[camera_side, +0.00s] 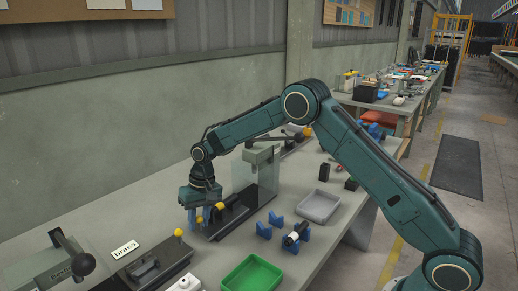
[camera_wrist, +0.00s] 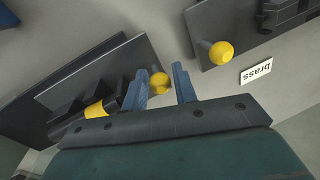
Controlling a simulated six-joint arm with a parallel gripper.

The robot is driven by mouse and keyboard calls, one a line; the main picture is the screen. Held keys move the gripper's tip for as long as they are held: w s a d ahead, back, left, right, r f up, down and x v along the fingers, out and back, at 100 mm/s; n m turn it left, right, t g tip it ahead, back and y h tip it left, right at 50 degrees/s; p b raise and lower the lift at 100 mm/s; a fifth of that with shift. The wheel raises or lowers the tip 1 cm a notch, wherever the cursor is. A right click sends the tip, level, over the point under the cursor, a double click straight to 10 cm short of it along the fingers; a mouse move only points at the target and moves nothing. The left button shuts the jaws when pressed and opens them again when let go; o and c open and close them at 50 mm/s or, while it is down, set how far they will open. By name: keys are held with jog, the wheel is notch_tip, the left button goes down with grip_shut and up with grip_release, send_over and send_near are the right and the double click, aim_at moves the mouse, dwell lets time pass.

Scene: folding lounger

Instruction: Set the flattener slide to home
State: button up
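My gripper (camera_side: 203,219) points down over a dark base plate (camera_side: 228,220) with a grey press-like unit and a clear panel. I cannot tell for sure that this is the flattener. In the wrist view my gripper (camera_wrist: 161,75) has its two blue fingers apart. A yellow ball knob (camera_wrist: 159,82) shows between them, with gaps visible on both sides. Whether the fingers are level with the knob or above it is unclear. A second yellow part (camera_wrist: 95,109) sits on a black block on the same plate (camera_wrist: 120,62), partly hidden by my gripper.
A neighbouring dark fixture (camera_side: 150,268) has its own yellow knob (camera_side: 178,232), near a "brass" label (camera_side: 124,249). A green tray (camera_side: 250,274), a grey tray (camera_side: 320,206) and blue V-shaped supports (camera_side: 264,230) stand to the right. A lever machine (camera_side: 55,265) is at the left.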

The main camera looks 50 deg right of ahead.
aim_at(222, 204)
grip_shut()
jog(key=d, duration=0.9)
grip_release()
jog(key=shift+r, duration=0.15)
notch_tip(222, 204, up, 13)
jog(key=d, duration=0.2)
jog(key=shift+s+d+r, duration=0.15)
jog(key=shift+s+d, duration=0.1)
